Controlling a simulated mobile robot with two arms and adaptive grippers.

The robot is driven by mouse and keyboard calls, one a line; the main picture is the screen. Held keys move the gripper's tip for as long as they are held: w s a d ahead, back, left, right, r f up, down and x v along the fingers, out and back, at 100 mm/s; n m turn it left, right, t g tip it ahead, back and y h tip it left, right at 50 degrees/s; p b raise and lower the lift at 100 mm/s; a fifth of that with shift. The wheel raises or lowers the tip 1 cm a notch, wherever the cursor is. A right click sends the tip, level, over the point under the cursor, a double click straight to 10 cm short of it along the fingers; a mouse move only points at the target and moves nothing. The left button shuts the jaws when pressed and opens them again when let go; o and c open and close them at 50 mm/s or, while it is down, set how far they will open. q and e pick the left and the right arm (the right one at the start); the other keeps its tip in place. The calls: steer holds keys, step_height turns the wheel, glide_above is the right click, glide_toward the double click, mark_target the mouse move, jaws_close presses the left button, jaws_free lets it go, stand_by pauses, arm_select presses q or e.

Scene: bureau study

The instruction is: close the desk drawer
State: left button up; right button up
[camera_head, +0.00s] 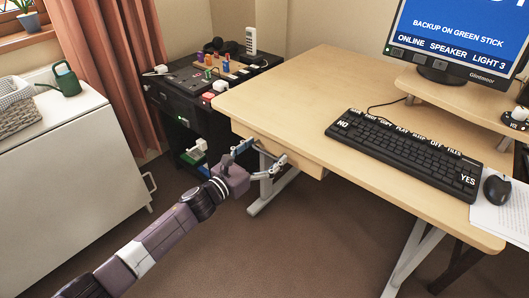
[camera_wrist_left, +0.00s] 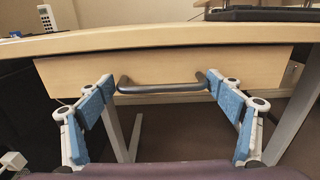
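The desk drawer (camera_head: 300,157) has a pale wood front below the desk's front edge. In the left wrist view its front (camera_wrist_left: 240,62) spans the picture, with a dark bar handle (camera_wrist_left: 162,86) across the middle. No gap into the drawer shows; I cannot tell how far it sticks out. My left gripper (camera_head: 262,157) is in front of the drawer, fingers spread. In the left wrist view its blue-padded fingers (camera_wrist_left: 163,98) stand either side of the handle, with nothing clasped between them. My right gripper is in neither view.
The desk top (camera_head: 300,95) holds a keyboard (camera_head: 405,150), a mouse (camera_head: 497,188) and a monitor (camera_head: 455,40). A black cabinet (camera_head: 175,105) with small items stands left of the desk. A white cabinet (camera_head: 60,150) is farther left. Open carpet (camera_head: 290,250) lies before the desk.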

arm_select(q)
steer(key=v, duration=1.2)
stand_by(0.3)
